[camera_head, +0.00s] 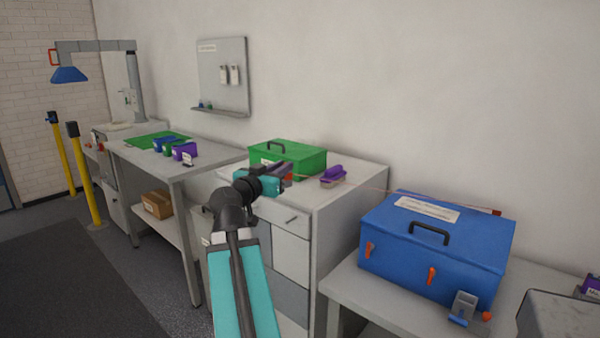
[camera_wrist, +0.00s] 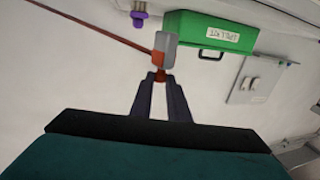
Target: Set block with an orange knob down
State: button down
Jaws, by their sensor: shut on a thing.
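My gripper (camera_wrist: 160,82) is shut on the orange knob (camera_wrist: 162,75) of a grey block (camera_wrist: 165,48), which shows beyond the fingertips in the wrist view. In the head view my gripper (camera_head: 284,172) is in front of the green box and the grey cabinet top, with a bit of orange at its tip. The block is mostly hidden there. It appears held in the air, apart from any surface. A thin red line (camera_wrist: 95,26) runs to the block in the wrist view.
A green box (camera_head: 305,163) and a purple-handled brush (camera_head: 333,176) stand on the cabinet top (camera_head: 345,193). A blue box (camera_head: 420,270) stands on the right table beside a grey and blue device (camera_head: 463,306). The left bench (camera_head: 215,157) has free room at its right.

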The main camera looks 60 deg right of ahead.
jog(key=shift+d+r+p, duration=0.2)
jog(key=shift+d+p, duration=0.25)
jog(key=shift+p, duration=1.35)
jog(key=d+p, duration=0.1)
jog(key=p, duration=0.7)
jog(key=shift+d+f, duration=0.15)
jog(key=shift+d, duration=0.25)
jog(key=d+p, duration=0.3)
jog(key=p, duration=0.3)
send_over(306, 187)
jog(key=shift+d+f+p, duration=0.1)
jog(key=shift+f+p, duration=0.35)
jog(key=shift+f, duration=0.4)
jog(key=shift+f, duration=1.75)
jog(key=shift+f, duration=0.1)
jog(key=c, duration=2)
grip_release()
